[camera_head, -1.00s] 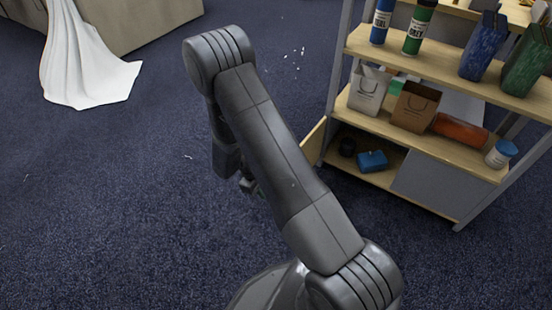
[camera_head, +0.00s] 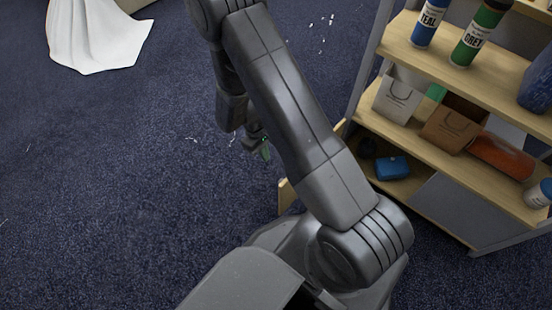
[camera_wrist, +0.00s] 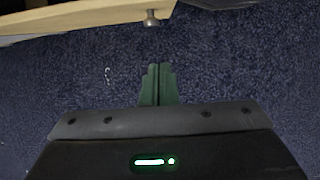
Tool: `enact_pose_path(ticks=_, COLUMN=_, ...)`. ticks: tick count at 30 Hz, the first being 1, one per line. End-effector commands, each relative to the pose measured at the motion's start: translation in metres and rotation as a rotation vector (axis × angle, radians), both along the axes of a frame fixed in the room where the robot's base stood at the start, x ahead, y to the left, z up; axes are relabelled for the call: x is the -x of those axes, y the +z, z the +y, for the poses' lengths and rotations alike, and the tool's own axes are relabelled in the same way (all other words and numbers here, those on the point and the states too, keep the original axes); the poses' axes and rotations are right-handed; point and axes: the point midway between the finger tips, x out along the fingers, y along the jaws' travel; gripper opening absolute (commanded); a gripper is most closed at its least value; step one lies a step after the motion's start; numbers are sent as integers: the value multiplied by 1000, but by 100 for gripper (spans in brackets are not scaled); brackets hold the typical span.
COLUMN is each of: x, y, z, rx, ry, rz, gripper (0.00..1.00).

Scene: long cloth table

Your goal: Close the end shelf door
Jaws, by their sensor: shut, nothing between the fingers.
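The end shelf door is a pale wooden panel (camera_head: 287,195) at the lower left end of the shelf unit, standing open and angled out over the carpet. My arm hides much of it in the head view. In the wrist view the door (camera_wrist: 75,20) crosses the top left, with a round metal knob (camera_wrist: 151,19) on its near side. My gripper (camera_wrist: 158,70) has its green fingers shut and empty, a little short of the knob and apart from it. In the head view my gripper (camera_head: 264,151) is left of the door, low over the carpet.
The shelf unit (camera_head: 450,147) holds bottles, paper bags and an orange roll. A white cloth (camera_head: 95,40) hangs to the carpet at upper left. The blue carpet (camera_head: 90,190) on the left is clear.

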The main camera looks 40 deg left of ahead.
Motion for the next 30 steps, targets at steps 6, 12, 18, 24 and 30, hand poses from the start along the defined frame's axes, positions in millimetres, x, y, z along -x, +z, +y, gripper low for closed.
enact_pose_path(ticks=6, x=0, y=-40, z=-11, rx=6, ry=1, rz=1, gripper=0)
enact_pose_path(ticks=12, x=1, y=-83, z=-21, rx=5, ry=-1, rz=1, gripper=0)
enact_pose_path(ticks=18, x=2, y=-92, z=-45, rx=3, ry=-1, rz=1, gripper=0)
enact_pose_path(ticks=24, x=3, y=-91, z=-61, rx=1, ry=0, rz=1, gripper=0)
enact_pose_path(ticks=30, x=3, y=-91, z=-63, rx=1, ry=0, rz=1, gripper=0)
